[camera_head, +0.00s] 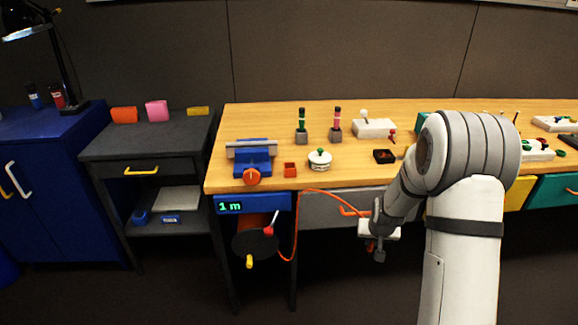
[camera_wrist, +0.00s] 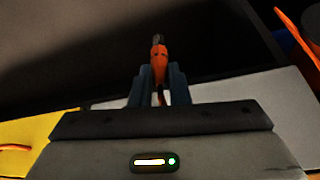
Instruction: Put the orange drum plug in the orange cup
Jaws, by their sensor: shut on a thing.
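The orange drum plug (camera_wrist: 159,62) is held between the two fingers of my gripper (camera_wrist: 160,78) in the wrist view, with its dark metal end pointing away from the gripper. In the head view my gripper (camera_head: 378,250) hangs in front of the bench drawers, below the bench top; the plug is too small to make out there. An orange cable (camera_head: 335,195) runs from the drum area under the bench up to my gripper. The small orange-red cup (camera_head: 290,170) stands on the bench top near the front edge, up and left of my gripper.
A blue vise (camera_head: 252,160) stands left of the cup and a white round box with a green knob (camera_head: 320,160) to its right. A black tray (camera_head: 384,156) lies further right. The cable drum (camera_head: 255,243) sits under the bench. The bench's front edge lies between gripper and cup.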

